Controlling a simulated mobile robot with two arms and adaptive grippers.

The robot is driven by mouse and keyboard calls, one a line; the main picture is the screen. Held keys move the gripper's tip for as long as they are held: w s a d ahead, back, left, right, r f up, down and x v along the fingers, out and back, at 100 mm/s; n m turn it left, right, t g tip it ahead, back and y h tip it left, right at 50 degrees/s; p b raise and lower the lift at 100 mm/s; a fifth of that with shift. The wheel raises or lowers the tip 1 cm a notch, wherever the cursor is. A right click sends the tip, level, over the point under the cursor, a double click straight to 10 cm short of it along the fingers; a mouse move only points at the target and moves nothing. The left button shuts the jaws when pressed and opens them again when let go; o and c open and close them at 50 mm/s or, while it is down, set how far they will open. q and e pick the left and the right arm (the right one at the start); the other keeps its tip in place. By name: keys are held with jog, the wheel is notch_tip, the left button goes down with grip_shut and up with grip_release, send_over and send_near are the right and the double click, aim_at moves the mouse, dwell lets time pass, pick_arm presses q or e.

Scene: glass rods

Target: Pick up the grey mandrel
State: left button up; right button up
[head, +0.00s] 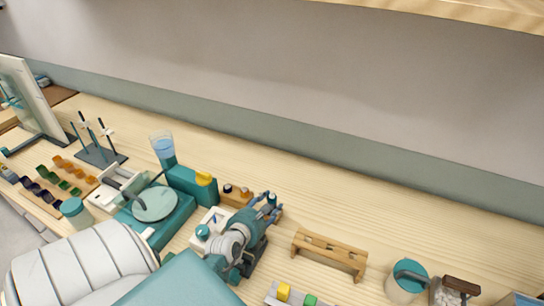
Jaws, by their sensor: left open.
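I cannot single out the grey mandrel for certain at this size. A small wooden block (236,196) with dark round spots on top stands at the middle of the bench, and its right end is partly hidden by my left gripper. My left gripper (270,206) is open, its fingers pointing toward the back wall beside the block's right end. I see nothing clearly held between its fingers. A dark stand with thin upright rods (100,154) is at the far left. My right gripper is not in view.
A wooden rack (329,254) stands right of my gripper. A teal-lidded jar (406,280) stands right. The bench behind the rack is clear.

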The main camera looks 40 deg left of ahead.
pick_arm(q)
jog(key=shift+w+a+f, duration=0.1)
jog(key=shift+w, duration=0.05)
jog(key=c, duration=0.9)
jog(key=shift+c, duration=0.2)
notch_tip(320, 180, up, 20)
jog(key=b, duration=0.1)
